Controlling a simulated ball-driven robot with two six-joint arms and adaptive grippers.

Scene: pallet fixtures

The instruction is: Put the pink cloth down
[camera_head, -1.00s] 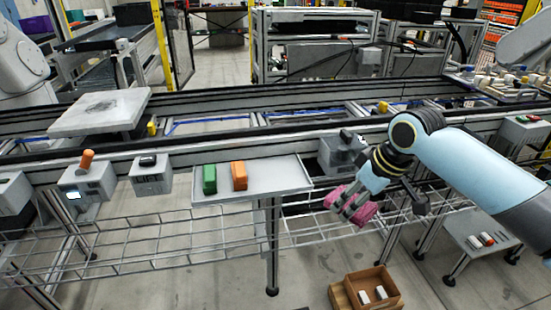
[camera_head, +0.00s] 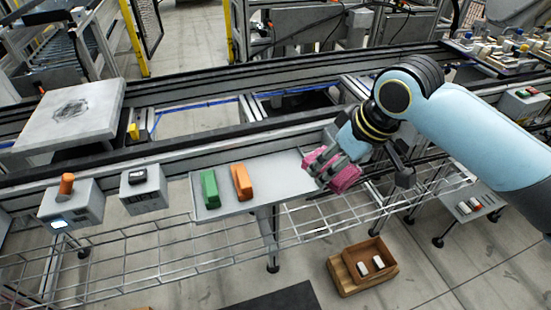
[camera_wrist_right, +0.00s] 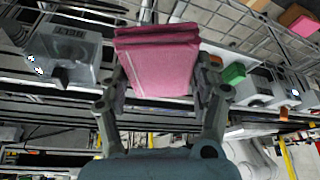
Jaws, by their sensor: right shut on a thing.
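The pink cloth (camera_head: 343,178) is held in my right gripper (camera_head: 332,170), at the right end of the grey shelf tray in the head view. In the right wrist view the folded cloth (camera_wrist_right: 158,60) sits between the two fingers of the right gripper (camera_wrist_right: 160,85), which are shut on it. Whether the cloth touches the tray cannot be told. The grey tray (camera_head: 282,178) carries a green block (camera_head: 209,189) and an orange block (camera_head: 242,182) at its left side. My left gripper is not in view.
A wire rack (camera_head: 150,249) runs below the tray. A conveyor rail (camera_head: 215,139) lies behind it, with a grey pallet plate (camera_head: 72,115) at left. The tray's middle is clear.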

